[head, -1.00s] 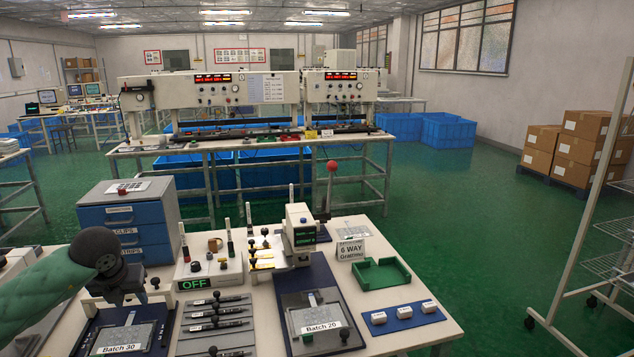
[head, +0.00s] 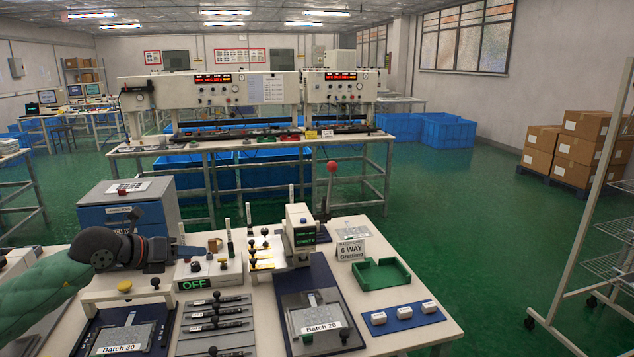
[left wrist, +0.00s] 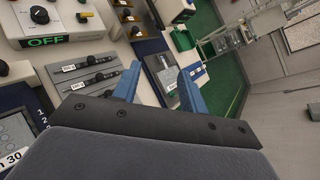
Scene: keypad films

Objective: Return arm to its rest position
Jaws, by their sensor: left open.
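My left arm, with a green sleeve, comes in from the left in the head view. My left gripper (head: 168,250) points right, above the table and in front of the blue drawer unit (head: 150,212). In the left wrist view its two blue fingers (left wrist: 160,80) are spread apart with nothing between them. Below it, the Batch 30 plate (head: 125,336) lies in its dark blue fixture. My right gripper is not in view.
A control box reading OFF (head: 205,272) stands close to my left gripper's right. Open air lies above the tabletop.

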